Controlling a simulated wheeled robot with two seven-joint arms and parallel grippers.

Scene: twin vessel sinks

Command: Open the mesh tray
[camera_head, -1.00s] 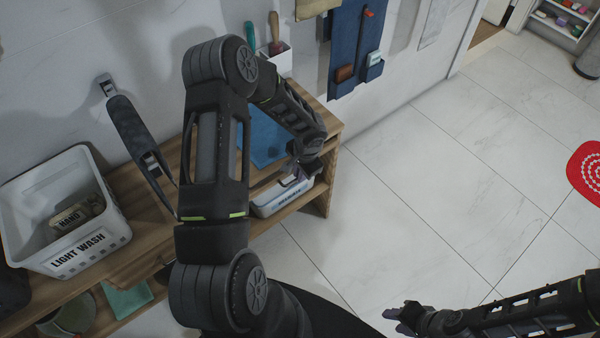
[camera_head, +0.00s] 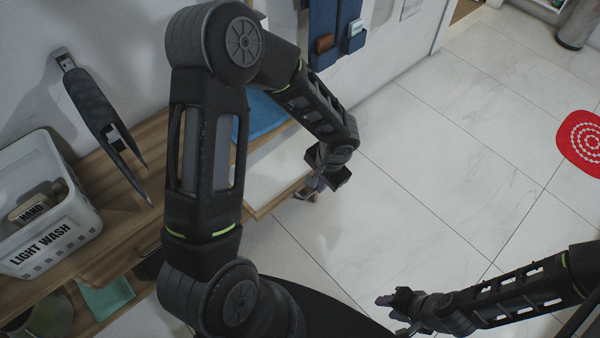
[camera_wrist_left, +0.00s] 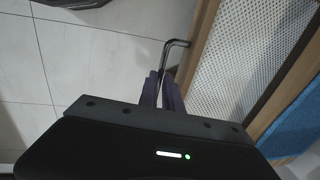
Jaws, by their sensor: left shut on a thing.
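The mesh tray (camera_head: 272,178) has a pale perforated bottom in a wooden frame. In the head view it sticks out from the front of the wooden bench, below a blue cloth. The left wrist view shows its mesh (camera_wrist_left: 245,55) and a bent metal handle bar (camera_wrist_left: 172,50) at its side. My left gripper (camera_head: 325,182) is at the tray's outer end; in the wrist view its fingers (camera_wrist_left: 161,88) are shut on the handle. My right gripper (camera_head: 388,308) hangs over the floor, away from the tray; its finger gap is unclear.
A white LIGHT WASH basket (camera_head: 45,215) stands on the wooden bench (camera_head: 135,215) at left. A dark tool (camera_head: 98,115) leans out by the wall. The blue cloth (camera_head: 262,115) lies behind the tray. Tiled floor (camera_head: 430,190) is clear to the right; a red mat (camera_head: 582,142) lies beyond.

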